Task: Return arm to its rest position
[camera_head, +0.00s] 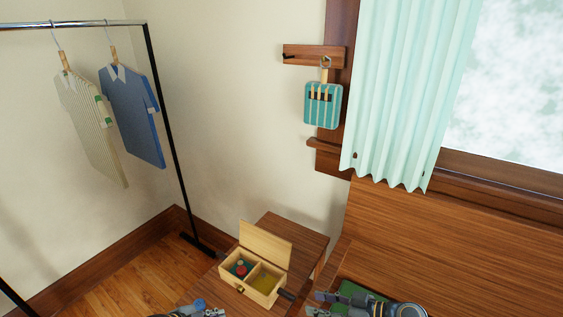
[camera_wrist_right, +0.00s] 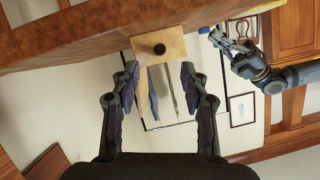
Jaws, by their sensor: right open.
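My right gripper (camera_head: 318,303) is at the bottom edge of the head view, just right of the open wooden box (camera_head: 263,283). In the right wrist view its two fingers (camera_wrist_right: 158,76) are spread, with nothing gripped between them. My left gripper (camera_head: 210,313) is partly cut off at the bottom of the head view. It also shows in the right wrist view (camera_wrist_right: 228,42), with a small blue object (camera_wrist_right: 204,30) at its tips. Whether it holds that object is unclear.
The box stands on a small wooden table (camera_head: 290,235), lid raised, with small spools inside. A green mat (camera_head: 352,290) lies under my right arm. A clothes rack (camera_head: 165,120) with two shirts stands left. A teal striped pouch (camera_head: 322,108) hangs on the wall beside a curtain (camera_head: 405,90).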

